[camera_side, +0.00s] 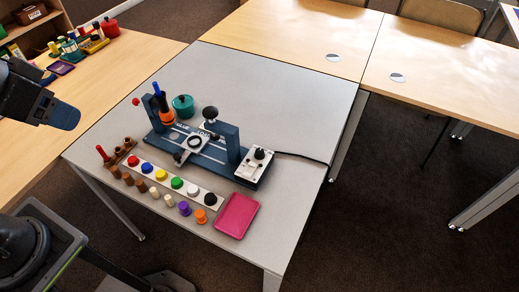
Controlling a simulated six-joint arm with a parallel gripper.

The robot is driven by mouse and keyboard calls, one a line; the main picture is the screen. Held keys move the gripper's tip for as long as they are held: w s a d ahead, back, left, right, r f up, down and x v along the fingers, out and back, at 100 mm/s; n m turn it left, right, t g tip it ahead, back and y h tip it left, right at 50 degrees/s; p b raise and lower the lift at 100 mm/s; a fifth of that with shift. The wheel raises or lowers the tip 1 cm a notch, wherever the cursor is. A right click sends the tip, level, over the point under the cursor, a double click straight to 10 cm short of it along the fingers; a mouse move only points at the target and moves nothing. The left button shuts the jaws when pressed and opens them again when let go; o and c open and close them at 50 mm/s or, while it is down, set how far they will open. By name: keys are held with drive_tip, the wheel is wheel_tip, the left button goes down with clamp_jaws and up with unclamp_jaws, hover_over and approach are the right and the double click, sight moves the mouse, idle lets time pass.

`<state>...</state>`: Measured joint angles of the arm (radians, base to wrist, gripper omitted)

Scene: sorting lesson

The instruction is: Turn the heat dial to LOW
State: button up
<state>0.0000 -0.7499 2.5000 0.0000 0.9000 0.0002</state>
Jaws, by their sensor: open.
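A small white control box (252,167) sits on the grey table at the right end of a blue stand. A black dial (259,154) is on its top. Its markings are too small to read, so I cannot tell where the dial points. A black cord runs from the box to the right. My gripper (66,116) is at the far left, high above the table edge and well apart from the dial. It is open, and no object shows in it.
The blue stand (188,148) holds an orange tool (166,110) upright. A teal pot (183,106) stands behind it. A white strip of coloured knobs (160,177), loose pegs and a pink tray (236,215) lie in front. The table's right side is clear.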

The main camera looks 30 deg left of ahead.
drive_tip(key=shift+w+r, duration=0.15)
drive_tip(key=shift+w, duration=0.05)
drive_tip(key=shift+c, duration=0.7)
drive_tip(key=w+d+m, duration=0.1)
drive_tip(key=w, duration=0.2)
drive_tip(key=w+d+r+m+g, duration=0.1)
drive_tip(key=w+m, duration=0.1)
drive_tip(key=w+d+r+m, duration=0.1)
drive_tip(key=w+m, duration=0.1)
drive_tip(key=w, duration=0.1)
drive_tip(key=shift+w+r, duration=0.15)
drive_tip(key=shift+w, duration=0.15)
drive_tip(key=shift+c, duration=1.1)
drive_tip(key=m+g, duration=0.5)
drive_tip(key=m, duration=1.2)
hover_over(260, 151)
wheel_tip(260, 151, down, 20)
drive_tip(key=f, duration=0.1)
wheel_tip(260, 151, down, 13)
drive_tip(key=shift+f, duration=0.2)
drive_tip(key=c, duration=0.6)
